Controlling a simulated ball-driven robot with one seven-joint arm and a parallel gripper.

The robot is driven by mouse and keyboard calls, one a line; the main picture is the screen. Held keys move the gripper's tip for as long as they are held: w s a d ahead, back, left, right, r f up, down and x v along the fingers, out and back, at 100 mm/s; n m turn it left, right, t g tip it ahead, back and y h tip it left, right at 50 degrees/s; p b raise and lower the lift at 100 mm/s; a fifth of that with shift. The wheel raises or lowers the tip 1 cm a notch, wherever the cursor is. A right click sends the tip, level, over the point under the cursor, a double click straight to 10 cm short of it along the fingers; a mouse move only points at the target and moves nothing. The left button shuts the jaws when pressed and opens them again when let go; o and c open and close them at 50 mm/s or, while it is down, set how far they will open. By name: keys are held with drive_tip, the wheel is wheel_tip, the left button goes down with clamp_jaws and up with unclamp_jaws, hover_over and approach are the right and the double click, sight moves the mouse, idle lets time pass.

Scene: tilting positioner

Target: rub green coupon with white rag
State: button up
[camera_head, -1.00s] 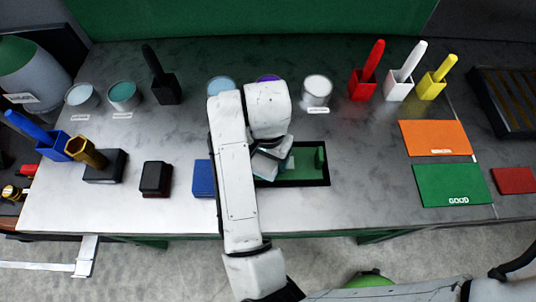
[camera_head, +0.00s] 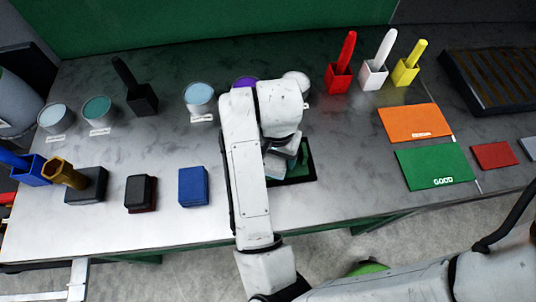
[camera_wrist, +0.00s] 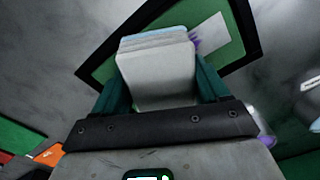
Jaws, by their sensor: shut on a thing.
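The white rag (camera_wrist: 155,82) is a thick folded pad with a pale blue layer at its far edge. My gripper (camera_wrist: 160,76) is shut on it, with a dark green finger on each side. The rag also shows in the head view (camera_head: 283,160), partly behind my arm. The green coupon (camera_wrist: 226,52) lies in a black frame (camera_wrist: 247,28) beneath the rag. A white rectangle and a small purple patch show on it beside the rag. In the head view the coupon (camera_head: 303,158) is mostly hidden. I cannot tell whether the rag touches it.
A blue block (camera_head: 193,187) and a black block (camera_head: 141,193) stand left of my arm. Several tins, one light blue (camera_head: 200,97), line the back. Red (camera_head: 339,76), white and yellow holders stand back right. Orange (camera_head: 415,122) and green GOOD (camera_head: 436,167) mats lie right.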

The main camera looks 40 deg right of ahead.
drive_tip(key=shift+s+d, duration=0.4)
drive_tip(key=shift+d, duration=0.1)
drive_tip(key=shift+w+a+b, duration=0.25)
drive_tip(key=shift+w+a, duration=0.45)
drive_tip(key=shift+a, duration=0.25)
drive_tip(key=shift+w+a+b, duration=0.25)
drive_tip(key=shift+w+a, duration=0.5)
drive_tip(key=shift+a, duration=0.2)
drive_tip(key=shift+w+a+b, duration=0.25)
drive_tip(key=shift+w+a, duration=0.45)
drive_tip(key=shift+a, duration=0.25)
drive_tip(key=shift+r, duration=0.1)
drive_tip(key=shift+r+p, duration=2.35)
drive_tip(key=shift+r, duration=0.6)
